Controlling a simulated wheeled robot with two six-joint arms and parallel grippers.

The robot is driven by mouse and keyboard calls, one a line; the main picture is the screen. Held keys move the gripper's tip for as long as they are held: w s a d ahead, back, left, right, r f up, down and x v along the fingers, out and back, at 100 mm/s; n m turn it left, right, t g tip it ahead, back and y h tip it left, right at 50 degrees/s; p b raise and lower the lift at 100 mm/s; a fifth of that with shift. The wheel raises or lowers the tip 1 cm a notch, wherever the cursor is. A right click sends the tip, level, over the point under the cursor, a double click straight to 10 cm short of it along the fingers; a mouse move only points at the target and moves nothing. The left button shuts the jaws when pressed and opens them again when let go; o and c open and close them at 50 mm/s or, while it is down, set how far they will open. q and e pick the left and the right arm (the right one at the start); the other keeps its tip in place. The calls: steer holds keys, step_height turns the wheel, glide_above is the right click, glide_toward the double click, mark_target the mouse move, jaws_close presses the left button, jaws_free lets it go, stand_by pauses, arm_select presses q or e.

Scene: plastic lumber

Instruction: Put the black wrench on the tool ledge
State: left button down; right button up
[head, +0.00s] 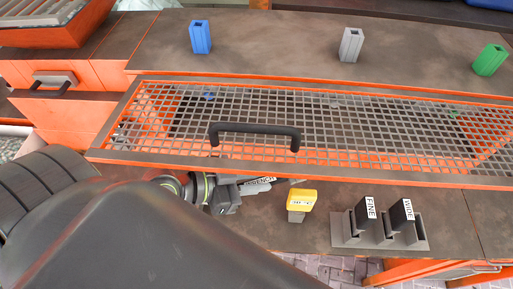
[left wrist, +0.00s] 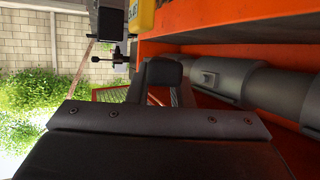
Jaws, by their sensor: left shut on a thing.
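My left arm comes in from the lower left and hides part of the bench. In the left wrist view my dark gripper (left wrist: 162,78) fills the middle, and the wrench is hard to make out there. No surface is marked as the tool ledge; the dark front strip (head: 300,233) runs below the wrench. My right gripper is out of view.
A mesh cover (head: 370,128) with a black handle (head: 255,130) spans the bench. A yellow-topped tool (head: 300,201) and a grey holder (head: 345,232) with FINE and WIDE blocks stand right of the wrench. Blue (head: 200,37), grey (head: 350,45) and green (head: 490,60) posts stand behind.

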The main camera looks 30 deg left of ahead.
arm_select(q)
steer(key=shift+s+d, duration=0.2)
steer(key=shift+s, duration=0.15)
steer(key=shift+w+f, duration=0.2)
steer(key=shift+w, duration=0.2)
steer(key=w+a+r+m+g+h+b, duration=0.1)
steer(key=w+a+b, duration=0.3)
steer(key=w, duration=0.6)
steer(key=shift+m+g+h+b, duration=0.5)
steer(key=shift+m+b, duration=0.2)
steer(key=shift+a+r, duration=0.1)
steer(key=shift+a, duration=0.1)
